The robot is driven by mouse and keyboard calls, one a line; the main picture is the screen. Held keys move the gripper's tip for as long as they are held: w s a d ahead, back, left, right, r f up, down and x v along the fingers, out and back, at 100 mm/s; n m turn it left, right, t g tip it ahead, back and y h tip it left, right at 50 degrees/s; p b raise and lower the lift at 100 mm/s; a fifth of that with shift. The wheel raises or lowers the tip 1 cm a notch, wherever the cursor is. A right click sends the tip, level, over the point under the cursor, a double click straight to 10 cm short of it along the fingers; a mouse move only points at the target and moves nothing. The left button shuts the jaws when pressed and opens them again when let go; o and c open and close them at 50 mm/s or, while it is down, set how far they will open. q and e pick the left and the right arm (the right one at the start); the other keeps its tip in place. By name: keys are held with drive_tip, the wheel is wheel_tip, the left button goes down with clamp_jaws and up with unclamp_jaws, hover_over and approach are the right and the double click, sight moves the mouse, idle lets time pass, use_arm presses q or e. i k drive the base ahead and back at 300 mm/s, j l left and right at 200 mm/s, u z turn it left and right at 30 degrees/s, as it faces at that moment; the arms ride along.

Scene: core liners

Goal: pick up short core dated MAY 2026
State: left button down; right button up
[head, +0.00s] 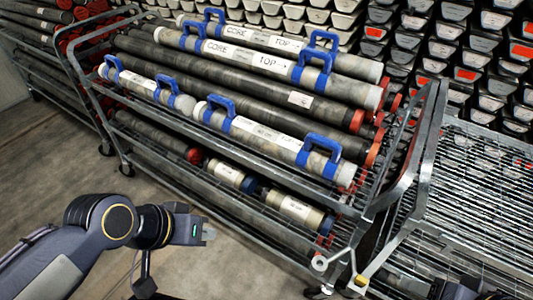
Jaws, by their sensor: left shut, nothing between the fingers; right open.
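Two short cores with pale labels lie on the cart's lower shelf: a left short core (226,173) and a right short core (300,211), which has a blue end. On the level above, two blue-handled cores lie end to end: a shorter one (140,83) and a longer one (262,134). The dates on the labels are too small to read, so I cannot tell which is MAY 2026. My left gripper (208,234) is shut and empty, in front of the cart and apart from the cores.
The metal cart (262,243) has rails and an end frame at the right. Long dark cores (250,88) and white-labelled cores (233,55) fill its upper level. An empty wire-mesh cart (480,190) stands at the right. The floor (60,150) at the left is clear.

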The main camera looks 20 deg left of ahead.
sight(247, 183)
drive_tip(key=i+j, duration=0.2)
drive_tip(key=j, duration=0.2)
drive_tip(key=i+j, duration=0.2)
drive_tip(key=j, duration=0.2)
drive_tip(key=i+j, duration=0.2)
drive_tip(key=j, duration=0.2)
